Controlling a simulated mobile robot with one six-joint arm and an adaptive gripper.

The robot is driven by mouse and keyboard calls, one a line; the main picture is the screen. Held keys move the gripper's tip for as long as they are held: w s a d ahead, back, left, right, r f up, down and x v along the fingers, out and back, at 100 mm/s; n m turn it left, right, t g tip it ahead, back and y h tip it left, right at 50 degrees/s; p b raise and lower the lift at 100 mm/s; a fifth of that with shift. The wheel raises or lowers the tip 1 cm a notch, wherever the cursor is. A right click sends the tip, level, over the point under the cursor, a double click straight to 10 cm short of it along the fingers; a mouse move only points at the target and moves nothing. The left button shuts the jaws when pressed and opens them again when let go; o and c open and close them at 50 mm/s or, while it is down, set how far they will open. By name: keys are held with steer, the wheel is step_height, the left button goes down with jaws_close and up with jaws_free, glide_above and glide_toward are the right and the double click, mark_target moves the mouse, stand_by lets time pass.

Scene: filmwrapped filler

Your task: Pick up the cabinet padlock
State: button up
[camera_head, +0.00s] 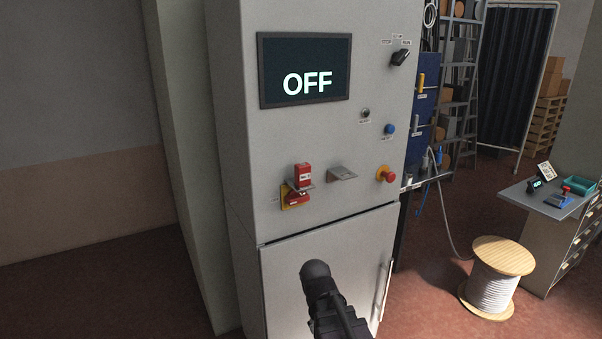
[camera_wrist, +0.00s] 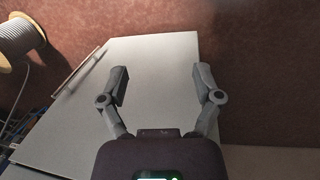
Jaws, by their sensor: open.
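The red padlock (camera_head: 303,175) appears to rest on a small bracket on the front of the grey cabinet (camera_head: 222,120). Just below it is a red rotary switch (camera_head: 296,198) on a yellow plate; the padlock and bracket partly cover it. I cannot make out the padlock's shackle. My gripper (camera_wrist: 162,85) is open, with nothing between its fingers in the wrist view. That view faces the cabinet's lower door and the floor, and the padlock is not in it. In the head view my dark arm is in front of the lower door, below the padlock.
A second bracket (camera_head: 342,173), seemingly empty, and a red stop button (camera_head: 387,174) stick out right of the padlock. The screen (camera_head: 304,70) reads OFF. A door handle (camera_head: 384,290), a cable spool (camera_head: 497,275) and a workbench (camera_head: 545,207) are further right. Floor at left is clear.

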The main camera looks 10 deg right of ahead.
steer(key=w+r+n+h+p, duration=0.5)
steer(key=w+r+n, duration=0.1)
steer(key=w+r, duration=0.25)
steer(key=n+t+h+p, duration=0.6)
steer(key=n+h+p, duration=0.35)
steer(key=n, duration=0.35)
glide_toward(297, 175)
steer(key=a, duration=0.2)
steer(key=shift+d+f+h+b, duration=0.1)
steer(key=shift+f+h+b, duration=0.1)
steer(key=shift+h+b, duration=0.2)
steer(key=x, duration=0.8)
steer(key=shift+d+f, duration=0.1)
steer(key=shift+d, duration=0.1)
steer(key=shift+w+d, duration=0.1)
steer(key=shift+d, duration=0.05)
steer(key=shift+d, duration=0.1)
